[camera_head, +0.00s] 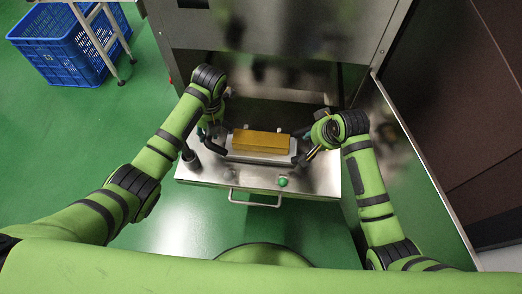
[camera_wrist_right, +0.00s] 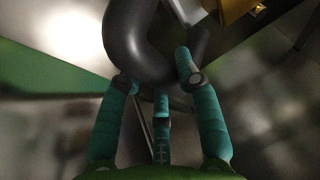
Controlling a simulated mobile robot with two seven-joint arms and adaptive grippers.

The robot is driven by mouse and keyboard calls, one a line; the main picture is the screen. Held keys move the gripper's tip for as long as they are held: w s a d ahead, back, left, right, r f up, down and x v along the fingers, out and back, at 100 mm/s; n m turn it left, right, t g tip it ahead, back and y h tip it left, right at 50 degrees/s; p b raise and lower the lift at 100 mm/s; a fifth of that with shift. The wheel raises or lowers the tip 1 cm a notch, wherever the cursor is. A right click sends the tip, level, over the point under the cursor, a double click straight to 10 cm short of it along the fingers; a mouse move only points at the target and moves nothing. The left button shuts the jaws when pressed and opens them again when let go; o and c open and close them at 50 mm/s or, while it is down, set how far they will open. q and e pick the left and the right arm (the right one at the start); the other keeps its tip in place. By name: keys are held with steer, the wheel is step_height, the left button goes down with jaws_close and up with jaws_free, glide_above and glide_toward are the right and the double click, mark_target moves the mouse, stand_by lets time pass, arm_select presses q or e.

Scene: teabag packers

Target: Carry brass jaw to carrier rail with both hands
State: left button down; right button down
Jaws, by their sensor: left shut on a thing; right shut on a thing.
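The brass jaw (camera_head: 263,141) is a gold block on a pale grey base plate (camera_head: 232,157), over the steel shelf. A dark handle (camera_head: 214,147) sticks out at its left end, and a dark curved handle (camera_wrist_right: 135,45) fills the top of the right wrist view. My left gripper (camera_head: 212,135) is shut on the left handle. My right gripper (camera_head: 311,152) is at the right end; in the right wrist view its teal fingers (camera_wrist_right: 160,77) are closed around the handle. A gold corner (camera_wrist_right: 236,8) shows there too. I cannot tell whether the plate touches the shelf. I cannot identify the carrier rail.
The steel shelf (camera_head: 205,171) has a front pull handle (camera_head: 254,201), a green knob (camera_head: 282,182) and a dark knob (camera_head: 190,156). A steel cabinet (camera_head: 270,32) rises behind, with a side panel (camera_head: 405,150) at right. A blue crate (camera_head: 62,58) stands far left. Green floor is open at left.

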arm_select(q)
steer(key=c, duration=1.2)
jaws_free()
steer(key=shift+a+f, duration=0.1)
steer(key=shift+f, duration=0.1)
arm_select(e)
steer(key=c, duration=1.2)
jaws_free()
steer(key=shift+d+f, duration=0.1)
steer(key=shift+f, duration=0.15)
arm_select(q)
steer(key=o, duration=0.3)
steer(key=shift+r, duration=0.1)
arm_select(e)
steer(key=o, duration=0.3)
steer(key=shift+r, duration=0.1)
arm_select(q)
steer(key=shift+r, duration=0.1)
